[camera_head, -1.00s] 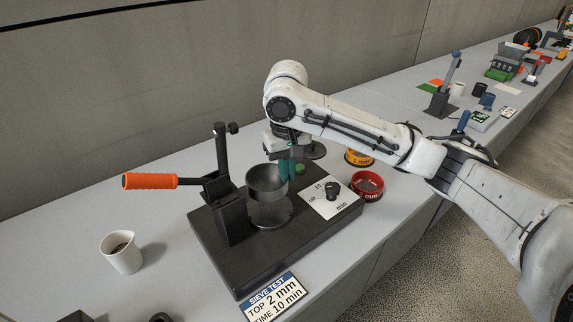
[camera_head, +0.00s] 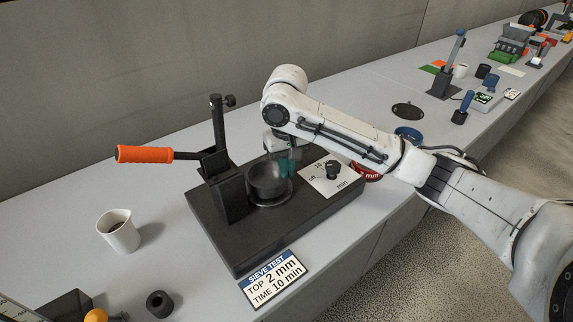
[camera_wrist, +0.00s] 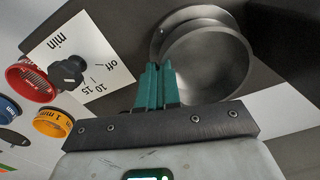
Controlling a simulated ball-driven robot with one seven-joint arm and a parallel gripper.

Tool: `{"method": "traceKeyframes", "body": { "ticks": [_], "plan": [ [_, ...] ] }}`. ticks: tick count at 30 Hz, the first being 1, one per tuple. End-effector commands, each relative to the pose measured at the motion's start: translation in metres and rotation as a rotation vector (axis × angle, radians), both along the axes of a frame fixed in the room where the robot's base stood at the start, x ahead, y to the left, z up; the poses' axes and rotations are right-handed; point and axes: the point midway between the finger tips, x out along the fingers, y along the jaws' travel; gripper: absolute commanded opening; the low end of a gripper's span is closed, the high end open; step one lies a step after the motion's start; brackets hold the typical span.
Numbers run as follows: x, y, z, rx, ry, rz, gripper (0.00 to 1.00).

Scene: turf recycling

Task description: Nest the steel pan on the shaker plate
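The steel pan (camera_head: 267,180), a round dark-grey metal dish, is upright and low over the round shaker plate (camera_head: 285,203) on the black shaker base. Only a thin edge of the plate shows below the pan, so I cannot tell whether they touch. In the wrist view the pan (camera_wrist: 205,65) hides most of the plate, and a crescent rim shows at its upper left. My gripper (camera_head: 288,168) is at the pan's far right side. Its teal fingers (camera_wrist: 155,82) are close together at the pan's wall, shut on it.
A clamp post with an orange handle (camera_head: 145,154) stands left of the pan. The timer knob (camera_head: 333,169) is on the right. Red (camera_wrist: 32,82) and orange (camera_wrist: 52,122) sieves lie beyond. A cup (camera_head: 118,231) and sieve test sign (camera_head: 273,278) are nearby.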

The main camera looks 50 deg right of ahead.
Motion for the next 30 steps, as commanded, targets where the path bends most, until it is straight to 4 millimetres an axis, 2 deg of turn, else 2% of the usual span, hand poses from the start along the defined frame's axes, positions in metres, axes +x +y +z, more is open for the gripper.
{"method": "traceKeyframes", "body": {
  "ticks": [20,21,30],
  "plan": [
    [0.0001,0.0001,-0.0059,0.001,-0.001,0.000,0.00],
    [0.0002,-0.0001,-0.0052,-0.001,-0.001,0.000,0.07],
    [0.0001,0.0000,-0.0052,0.000,0.000,0.000,0.33]
  ]
}}
